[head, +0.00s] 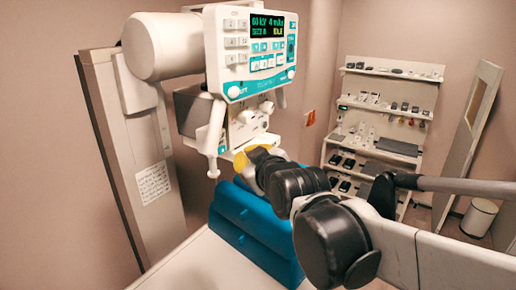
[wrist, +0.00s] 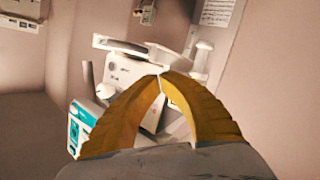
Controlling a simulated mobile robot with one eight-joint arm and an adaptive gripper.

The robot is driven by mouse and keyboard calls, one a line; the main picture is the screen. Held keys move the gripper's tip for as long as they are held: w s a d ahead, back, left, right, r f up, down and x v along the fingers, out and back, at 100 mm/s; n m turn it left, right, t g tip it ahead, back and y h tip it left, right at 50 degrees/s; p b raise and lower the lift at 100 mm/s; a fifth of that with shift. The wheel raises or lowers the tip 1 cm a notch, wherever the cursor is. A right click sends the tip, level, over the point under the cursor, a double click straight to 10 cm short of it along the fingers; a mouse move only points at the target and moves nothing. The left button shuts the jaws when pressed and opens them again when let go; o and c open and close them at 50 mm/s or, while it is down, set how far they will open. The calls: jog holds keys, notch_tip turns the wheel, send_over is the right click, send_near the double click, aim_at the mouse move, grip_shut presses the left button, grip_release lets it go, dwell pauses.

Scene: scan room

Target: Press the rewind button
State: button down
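The X-ray machine's control panel (head: 250,50) is white and teal, with a lit display (head: 267,27), rows of small buttons and round knobs. The button labels are too small to read, so I cannot tell which one is rewind. In the wrist view the panel (wrist: 80,128) shows at a steep angle at the lower left, partly behind the left finger. My gripper (head: 240,160) has yellow fingers and is below the panel, apart from its face, partly hidden by my wrist. In the wrist view my gripper (wrist: 162,75) has its fingertips together with nothing between them.
The machine's lower white housing (head: 240,125) hangs close to my gripper. A blue padded block (head: 250,225) lies beneath my wrist. A column (head: 125,160) stands at the left. Shelves (head: 385,115), an open door (head: 468,145) and a bin (head: 480,217) are at the right.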

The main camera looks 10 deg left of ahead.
jog(key=shift+s+d, duration=0.2)
jog(key=shift+d, duration=0.3)
jog(key=shift+s+d, duration=0.2)
jog(key=shift+d, duration=0.25)
jog(key=shift+f, duration=0.1)
jog(key=s+d+f+m+g+h+b, duration=0.2)
jog(key=s+d+f+m+b, duration=0.2)
jog(key=d+f+b, duration=0.6)
jog(key=s+d+f+m+g+h+b, duration=0.2)
jog(key=s+d+f+b, duration=0.7)
jog(key=f, duration=1.5)
jog(key=s+d+f+m+g+h+b, duration=0.1)
jog(key=s+d+f+m+h+b, duration=0.3)
jog(key=d+f+b, duration=0.9)
jog(key=s+f+m+b, duration=0.1)
jog(key=s+f+b, duration=0.2)
jog(key=f, duration=0.2)
jog(key=shift+s+m+g, duration=0.15)
jog(key=shift+m+g, duration=0.25)
jog(key=shift+f, duration=0.1)
